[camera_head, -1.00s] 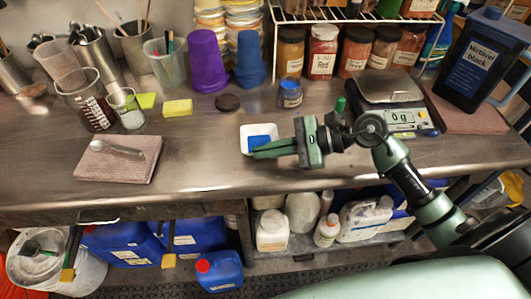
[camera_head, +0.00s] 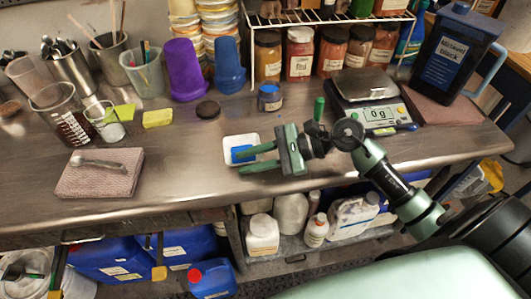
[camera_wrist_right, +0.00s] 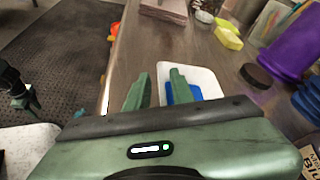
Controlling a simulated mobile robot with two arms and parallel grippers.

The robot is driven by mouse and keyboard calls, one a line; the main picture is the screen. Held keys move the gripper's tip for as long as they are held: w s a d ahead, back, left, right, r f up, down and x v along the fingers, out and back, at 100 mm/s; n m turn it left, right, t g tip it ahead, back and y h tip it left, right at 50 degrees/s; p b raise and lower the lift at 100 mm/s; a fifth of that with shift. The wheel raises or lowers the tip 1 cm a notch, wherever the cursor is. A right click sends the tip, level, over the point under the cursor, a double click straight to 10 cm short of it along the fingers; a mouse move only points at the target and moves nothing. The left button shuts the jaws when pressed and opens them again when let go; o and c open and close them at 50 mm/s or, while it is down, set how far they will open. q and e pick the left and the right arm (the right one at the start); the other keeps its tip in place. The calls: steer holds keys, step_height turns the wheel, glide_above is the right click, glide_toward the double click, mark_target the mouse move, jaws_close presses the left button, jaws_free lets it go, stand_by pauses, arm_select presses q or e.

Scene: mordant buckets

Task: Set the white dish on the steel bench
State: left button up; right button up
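The white dish (camera_head: 228,143) sits on the steel bench (camera_head: 190,195) near its front edge, with a blue patch (camera_head: 242,154) inside. It looks flat on the bench. My right gripper (camera_head: 257,158) is open at the dish's right side. In the right wrist view, one finger of this gripper (camera_wrist_right: 157,90) overlaps the dish (camera_wrist_right: 203,77) and the other is outside its near edge. The rim seems to lie between them; contact is unclear. At the left of that view, a dark and green part, apparently my left gripper (camera_wrist_right: 24,98), is too small to read.
A scale (camera_head: 385,115) and a black jug (camera_head: 455,55) stand to the right. A blue-lidded jar (camera_head: 270,97) and black lid (camera_head: 207,110) lie behind the dish. A folded cloth (camera_head: 95,183) with a spoon is on the left. Bare bench separates cloth and dish.

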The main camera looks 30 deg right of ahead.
steer(key=b+v, duration=0.3)
steer(key=v, duration=0.8)
steer(key=shift+f, duration=0.1)
steer(key=shift+s+d+r, duration=0.25)
steer(key=shift+d+r, duration=0.1)
steer(key=shift+d, duration=0.05)
